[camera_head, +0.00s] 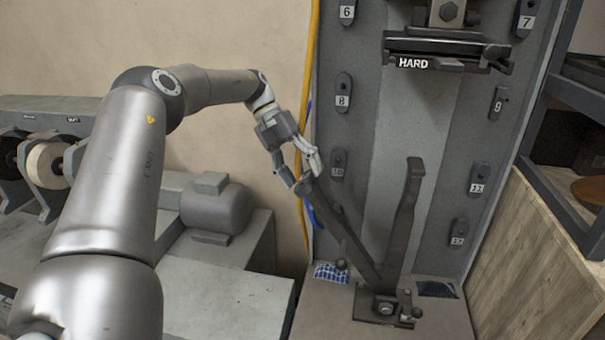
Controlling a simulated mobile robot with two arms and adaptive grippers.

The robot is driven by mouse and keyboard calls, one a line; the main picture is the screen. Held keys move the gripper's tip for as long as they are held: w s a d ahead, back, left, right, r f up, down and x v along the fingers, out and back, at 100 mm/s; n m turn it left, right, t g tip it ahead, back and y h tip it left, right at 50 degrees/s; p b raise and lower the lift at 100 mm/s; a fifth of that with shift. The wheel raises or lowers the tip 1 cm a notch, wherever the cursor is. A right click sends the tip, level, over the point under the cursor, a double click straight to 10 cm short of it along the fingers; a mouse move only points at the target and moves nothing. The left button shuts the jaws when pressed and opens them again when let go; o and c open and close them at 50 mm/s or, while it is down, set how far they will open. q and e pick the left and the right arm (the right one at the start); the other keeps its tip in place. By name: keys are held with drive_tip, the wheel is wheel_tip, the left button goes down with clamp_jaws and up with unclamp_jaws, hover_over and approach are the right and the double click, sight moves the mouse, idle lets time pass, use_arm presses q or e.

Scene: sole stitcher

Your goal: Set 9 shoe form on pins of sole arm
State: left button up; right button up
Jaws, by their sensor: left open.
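My left gripper (302,172) is open, with its fingers around or beside the upper end of a dark bar (345,232) that leans left from the sole arm's base (372,306). I cannot tell whether the fingers touch it. A second dark bar (408,205) rises nearly upright from the same base. At the 9 label (498,107), on the right of the grey panel, only a small dark bracket shows, with no full sole shape. I cannot make out form 9 or the pins near my gripper. My right gripper is not in view.
A HARD-labelled clamp (445,50) juts out above. A motor (216,208) and thread spools (48,163) stand left; a wooden cabinet (530,270) stands right.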

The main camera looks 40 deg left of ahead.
use_arm(q)
drive_tip(key=v, duration=0.6)
drive_tip(key=shift+r, duration=0.4)
drive_tip(key=shift+a, duration=0.15)
